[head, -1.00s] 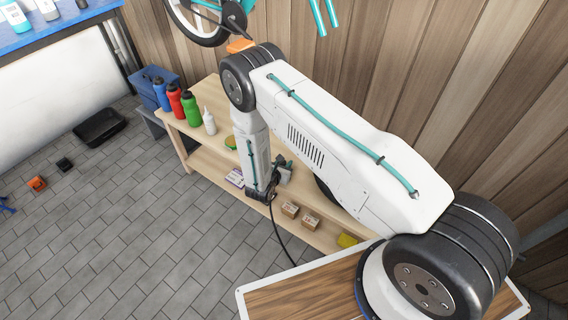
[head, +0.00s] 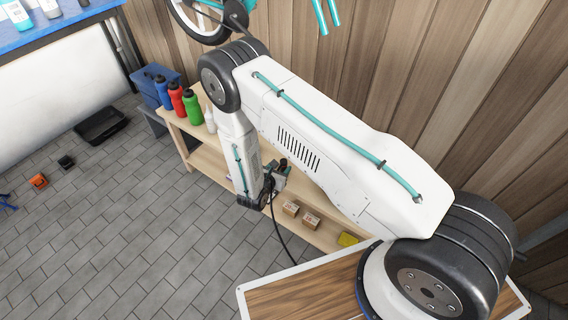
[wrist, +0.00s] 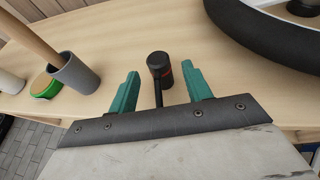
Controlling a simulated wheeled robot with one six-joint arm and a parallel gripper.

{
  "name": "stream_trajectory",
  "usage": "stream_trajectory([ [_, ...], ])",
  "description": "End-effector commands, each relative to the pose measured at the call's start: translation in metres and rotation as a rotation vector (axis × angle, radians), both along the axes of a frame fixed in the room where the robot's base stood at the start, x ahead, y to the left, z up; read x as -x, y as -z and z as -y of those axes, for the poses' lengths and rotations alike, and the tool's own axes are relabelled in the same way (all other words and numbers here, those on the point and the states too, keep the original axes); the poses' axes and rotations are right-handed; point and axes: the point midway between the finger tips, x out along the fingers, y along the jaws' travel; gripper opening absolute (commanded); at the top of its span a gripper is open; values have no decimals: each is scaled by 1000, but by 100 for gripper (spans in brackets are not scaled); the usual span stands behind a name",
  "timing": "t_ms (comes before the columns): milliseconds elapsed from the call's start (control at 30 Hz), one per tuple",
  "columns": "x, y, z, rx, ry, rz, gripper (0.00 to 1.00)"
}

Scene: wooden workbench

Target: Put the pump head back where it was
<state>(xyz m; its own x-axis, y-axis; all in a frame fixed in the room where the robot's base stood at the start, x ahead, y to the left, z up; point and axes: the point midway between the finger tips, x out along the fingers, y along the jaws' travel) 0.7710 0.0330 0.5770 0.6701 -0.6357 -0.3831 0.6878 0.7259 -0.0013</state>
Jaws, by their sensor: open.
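My gripper (wrist: 160,72) is open, with its two teal fingers apart above the wooden bench.
A black tyre (wrist: 270,38) is at upper right. Several bottles (head: 192,107) stand on the bench's left end. Small boxes (head: 290,208) sit on the lower shelf.

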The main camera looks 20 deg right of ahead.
Motion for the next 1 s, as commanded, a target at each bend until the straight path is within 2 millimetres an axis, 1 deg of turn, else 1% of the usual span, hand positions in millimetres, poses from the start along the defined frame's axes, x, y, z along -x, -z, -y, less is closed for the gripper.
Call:
stream_trajectory([
  [33,8,-5,-9,0,-4,0,49],
  [100,17,-11,-18,0,-4,0,49],
  [200,29,-17,-29,1,-4,0,49],
  [300,37,-22,-36,-1,-2,1,49],
  [400,42,-24,-40,0,-1,0,49],
  [567,44,-25,-41,-1,2,1,49],
  [667,39,-38,-38,-9,30,18,49],
  [767,29,-74,-28,-34,114,64,49],
  [800,26,-94,-22,-49,164,91,49],
  [867,22,-129,-10,-76,253,134,49],
  [900,21,-154,-1,-96,317,165,49],
  [967,23,-189,13,-129,414,207,49],
  [1000,26,-211,22,-153,480,235,49],
])
